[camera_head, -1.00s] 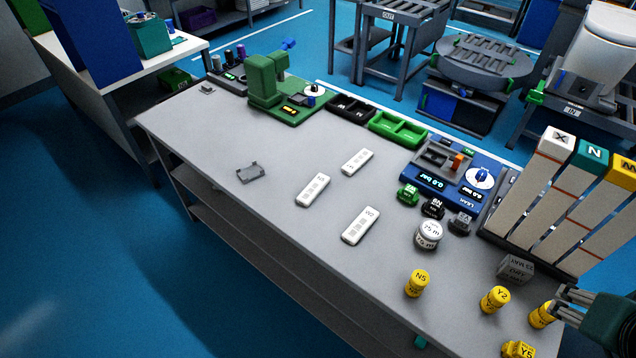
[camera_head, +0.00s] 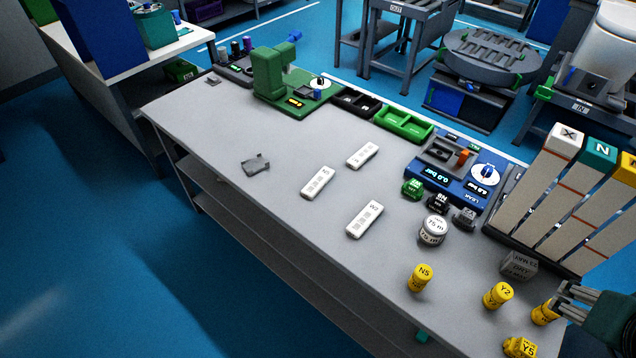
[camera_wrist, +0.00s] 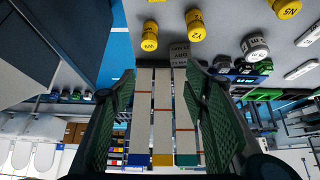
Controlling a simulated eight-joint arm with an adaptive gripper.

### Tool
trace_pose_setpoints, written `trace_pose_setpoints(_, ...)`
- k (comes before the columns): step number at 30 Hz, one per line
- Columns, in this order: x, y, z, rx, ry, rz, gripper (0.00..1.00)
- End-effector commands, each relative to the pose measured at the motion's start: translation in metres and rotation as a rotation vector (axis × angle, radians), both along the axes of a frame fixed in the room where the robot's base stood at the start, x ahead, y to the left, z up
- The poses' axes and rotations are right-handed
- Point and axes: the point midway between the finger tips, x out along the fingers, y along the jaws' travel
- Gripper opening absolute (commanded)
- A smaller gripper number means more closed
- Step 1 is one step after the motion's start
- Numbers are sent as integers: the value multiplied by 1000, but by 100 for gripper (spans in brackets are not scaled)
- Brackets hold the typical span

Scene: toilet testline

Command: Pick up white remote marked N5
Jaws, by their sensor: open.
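Three white remotes lie flat and apart on the grey table: a left one (camera_head: 318,182), a far one (camera_head: 362,155) and a near one (camera_head: 365,220). The near one's mark looks like W2; the other marks are too small to read surely. My gripper (camera_head: 566,304) is at the lower right edge of the head view, well to the right of the remotes. In the wrist view its two green-padded fingers (camera_wrist: 160,78) are spread with nothing between them. Two white remotes (camera_wrist: 302,69) (camera_wrist: 309,34) show at that view's right edge.
Yellow cylinders, one marked N5 (camera_head: 419,278) and one Y2 (camera_head: 498,295), stand between gripper and remotes. A white 75 m roll (camera_head: 433,230), dark blocks (camera_head: 466,218) and a blue pressure device (camera_head: 450,180) stand right of the remotes. Tall panels (camera_head: 550,190) rise behind. The left tabletop is mostly clear.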

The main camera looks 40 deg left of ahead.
Motion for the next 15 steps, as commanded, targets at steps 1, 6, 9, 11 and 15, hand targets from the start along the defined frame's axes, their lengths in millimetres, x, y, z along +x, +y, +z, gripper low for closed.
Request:
trace_pose_setpoints(1, 0, 0, 0, 0, 0, 0, 45)
trace_pose_setpoints(6, 2, 2, 1, 2, 2, 2, 45)
trace_pose_setpoints(9, 5, 6, 4, 7, 8, 5, 45)
trace_pose_setpoints(11, 9, 9, 7, 10, 13, 8, 45)
trace_pose_setpoints(15, 21, 22, 14, 23, 32, 15, 45)
